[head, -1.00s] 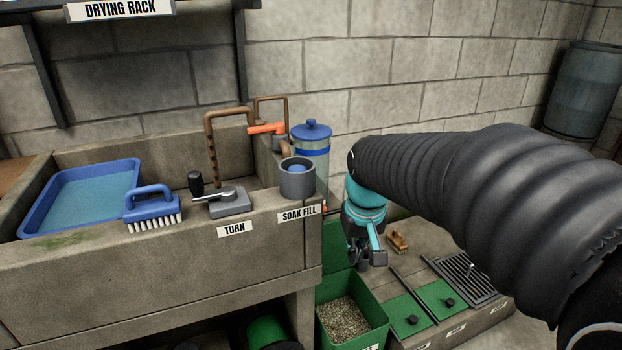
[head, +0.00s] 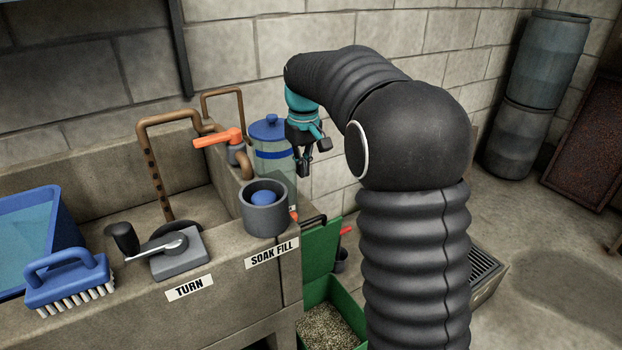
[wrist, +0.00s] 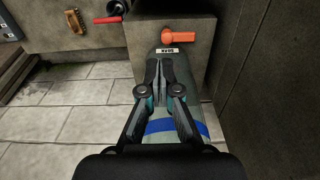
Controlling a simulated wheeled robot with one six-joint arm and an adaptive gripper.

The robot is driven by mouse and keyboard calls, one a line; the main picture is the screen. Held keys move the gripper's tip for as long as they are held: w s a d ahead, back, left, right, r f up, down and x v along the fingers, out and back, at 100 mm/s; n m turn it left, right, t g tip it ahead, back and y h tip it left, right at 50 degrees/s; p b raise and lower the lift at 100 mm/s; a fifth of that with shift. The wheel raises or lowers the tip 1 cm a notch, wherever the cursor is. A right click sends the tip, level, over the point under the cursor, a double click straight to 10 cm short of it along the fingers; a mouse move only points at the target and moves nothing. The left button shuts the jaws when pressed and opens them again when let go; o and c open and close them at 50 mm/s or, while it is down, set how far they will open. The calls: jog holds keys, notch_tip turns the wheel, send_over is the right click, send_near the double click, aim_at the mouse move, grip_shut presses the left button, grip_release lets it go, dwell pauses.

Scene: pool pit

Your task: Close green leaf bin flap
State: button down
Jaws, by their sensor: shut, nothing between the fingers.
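The green leaf bin (head: 330,322) stands on the floor right of the stone sink in the head view, filled with dry brown litter. My gripper (head: 314,174) is shut and empty, above and behind the flap, next to the blue-lidded canister (head: 272,160). In the wrist view my gripper (wrist: 160,66) points over a grey-green surface with a blue band (wrist: 180,128). I cannot make out the bin or flap there.
A grey soak cup (head: 264,215) with a blue ball sits on the sink corner. An orange-handled valve (head: 218,139) and curved pipes rise behind it. A floor grate (head: 484,270) lies to the right. Barrels (head: 535,95) stand far right, with open floor before them.

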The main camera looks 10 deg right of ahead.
jog(key=s+f, duration=0.3)
jog(key=f, duration=0.7)
jog(key=shift+d+b, duration=0.25)
jog(key=shift+b, duration=0.05)
jog(key=shift+s, duration=0.1)
